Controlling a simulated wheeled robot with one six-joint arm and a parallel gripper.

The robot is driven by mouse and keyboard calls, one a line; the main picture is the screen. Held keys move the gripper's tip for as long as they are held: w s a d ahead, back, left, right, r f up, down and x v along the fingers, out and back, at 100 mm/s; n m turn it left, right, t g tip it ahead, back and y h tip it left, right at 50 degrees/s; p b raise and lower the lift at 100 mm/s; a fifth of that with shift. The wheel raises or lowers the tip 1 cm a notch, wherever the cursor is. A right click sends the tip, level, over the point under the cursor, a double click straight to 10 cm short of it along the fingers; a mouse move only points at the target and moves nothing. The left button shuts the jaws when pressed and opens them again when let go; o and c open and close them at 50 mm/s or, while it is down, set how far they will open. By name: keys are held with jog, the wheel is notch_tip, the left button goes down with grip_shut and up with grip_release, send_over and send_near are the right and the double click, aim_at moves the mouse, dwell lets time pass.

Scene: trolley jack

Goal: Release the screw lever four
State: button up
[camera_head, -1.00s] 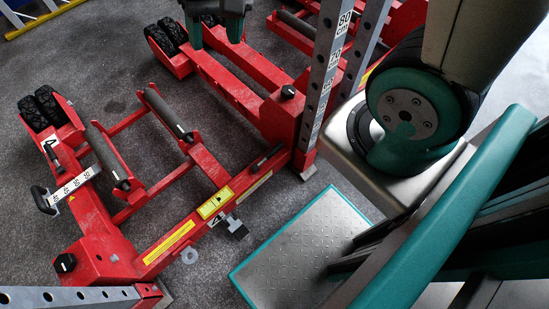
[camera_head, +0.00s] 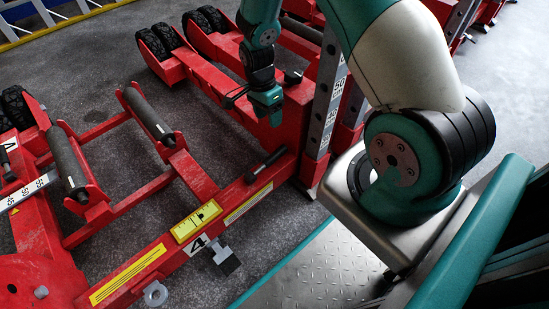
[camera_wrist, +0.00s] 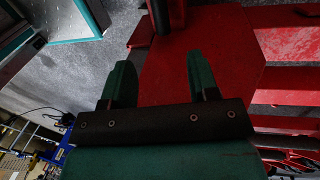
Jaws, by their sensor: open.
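The red trolley jack frame (camera_head: 150,265) lies low across the left and middle of the head view. Another 4 label shows at the far left. My gripper (camera_head: 267,108) is above the red beams near the upright post, away from the lever by the label. In the wrist view my gripper (camera_wrist: 160,78) has its two teal fingers apart with nothing between them, over red metal. The lever is not clearly identifiable there.
A grey measuring post (camera_head: 325,105) stands right of my gripper. A black handle (camera_head: 266,164) lies on the front beam. Black rollers (camera_head: 148,115) and wheels (camera_head: 165,42) are to the left. Bare grey floor (camera_head: 110,75) is at upper left.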

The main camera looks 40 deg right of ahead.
aim_at(275, 153)
jog(key=s+f+b, duration=0.1)
jog(key=f+b, duration=0.1)
jog(key=f, duration=0.3)
jog(key=s+f+b, duration=0.1)
jog(key=f+b, duration=0.1)
jog(key=f, duration=0.3)
jog(key=s+f+b, duration=0.1)
jog(key=f+b, duration=0.1)
jog(key=f, duration=0.3)
jog(key=shift+b, duration=0.3)
jog(key=shift+r, duration=0.1)
grip_shut()
